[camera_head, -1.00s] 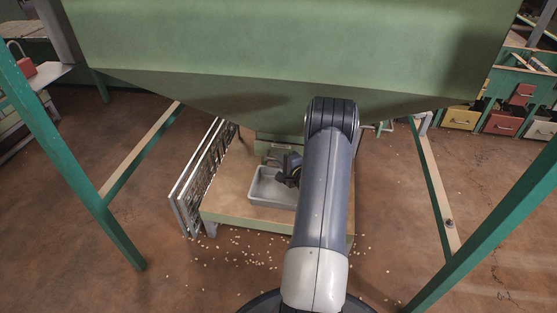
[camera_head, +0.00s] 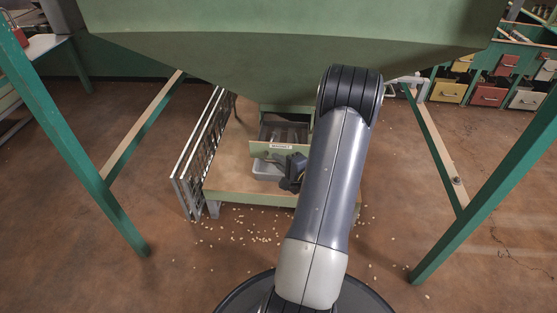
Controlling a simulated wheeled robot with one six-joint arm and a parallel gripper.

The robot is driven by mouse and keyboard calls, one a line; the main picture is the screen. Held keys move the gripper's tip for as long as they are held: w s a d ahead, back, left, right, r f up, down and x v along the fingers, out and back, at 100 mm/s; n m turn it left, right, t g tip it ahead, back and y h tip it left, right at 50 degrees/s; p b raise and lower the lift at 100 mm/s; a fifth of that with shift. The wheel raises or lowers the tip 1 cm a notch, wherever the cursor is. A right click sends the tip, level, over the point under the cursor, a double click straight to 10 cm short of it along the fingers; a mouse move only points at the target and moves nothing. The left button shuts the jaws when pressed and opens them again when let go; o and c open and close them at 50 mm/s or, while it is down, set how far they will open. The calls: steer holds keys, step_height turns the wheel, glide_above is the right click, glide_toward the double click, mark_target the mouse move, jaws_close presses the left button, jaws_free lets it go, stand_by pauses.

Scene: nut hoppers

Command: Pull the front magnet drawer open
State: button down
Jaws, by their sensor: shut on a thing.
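The front magnet drawer (camera_head: 267,151) is a green-fronted drawer with a pale label, under the green hopper (camera_head: 290,50). It stands pulled out toward me, and its dark inside with grey bars shows behind the front. My gripper (camera_head: 287,178) is at the right part of the drawer front, shut on what appears to be its handle. The handle and fingertips are too small and dark to see clearly. A grey tray (camera_head: 265,172) sits on the low platform below the drawer, partly covered by the drawer front and my gripper.
The low wooden platform (camera_head: 222,170) has a green front edge. Metal grid racks (camera_head: 197,155) lean at its left. Green hopper legs stand left (camera_head: 70,150) and right (camera_head: 485,215). Nuts lie scattered on the floor. Coloured bins (camera_head: 488,95) are at the far right.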

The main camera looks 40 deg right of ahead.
steer(key=shift+s+a, duration=0.1)
stand_by(0.3)
steer(key=c, duration=1.5)
jaws_free()
steer(key=s+p, duration=0.1)
steer(key=s, duration=0.2)
steer(key=s+r+p, duration=0.1)
steer(key=s, duration=0.6)
steer(key=shift+s+a+r+p, duration=0.3)
steer(key=shift+s+a+p, duration=0.05)
steer(key=shift+p, duration=0.05)
steer(key=shift+w, duration=0.15)
steer(key=w+b, duration=0.1)
steer(key=w, duration=0.2)
steer(key=w+f+b, duration=0.1)
steer(key=w, duration=0.6)
steer(key=shift+w+d+f+b, duration=0.1)
steer(key=shift+d+f+b, duration=0.25)
steer(key=shift+b, duration=0.05)
steer(key=shift+w+d, duration=0.2)
steer(key=shift+w, duration=0.05)
